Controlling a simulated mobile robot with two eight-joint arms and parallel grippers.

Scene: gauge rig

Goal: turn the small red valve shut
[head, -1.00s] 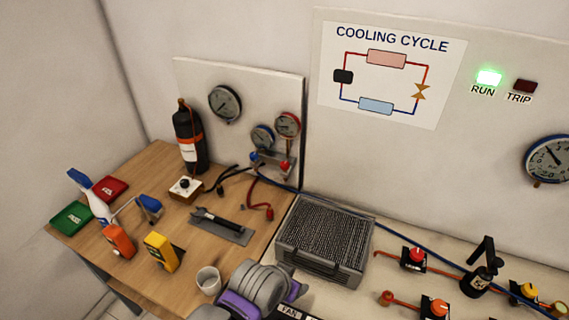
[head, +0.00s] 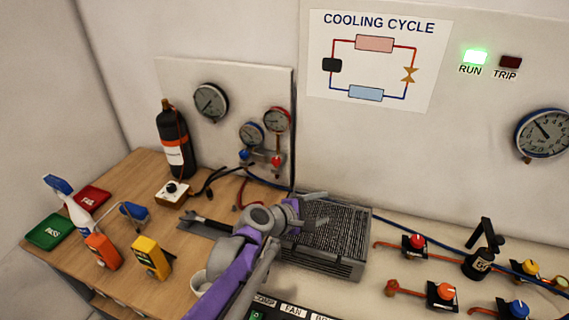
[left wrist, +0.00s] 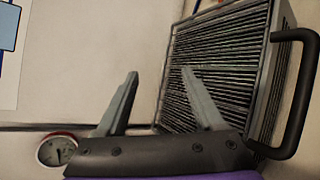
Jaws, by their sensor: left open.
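A small red valve knob (head: 276,161) sits on the gauge manifold, below the red-rimmed gauge (head: 277,119) and right of a blue knob (head: 244,154). Another red knob (head: 416,241) is on a copper pipe on the right bench. My left gripper (head: 322,208) is open and empty, in front of the grey finned unit, to the right of and below the manifold knob and apart from it. In the left wrist view its two fingers (left wrist: 160,74) are spread before the fins, and a red-rimmed gauge (left wrist: 57,151) shows at lower left. My right gripper is out of view.
The finned unit (head: 345,262) stands close by my left gripper; its black handle (left wrist: 301,92) shows in the wrist view. A black bottle (head: 174,145), cables and a dark tool (head: 205,222) are on the wooden table. Orange, yellow and blue knobs line the right bench.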

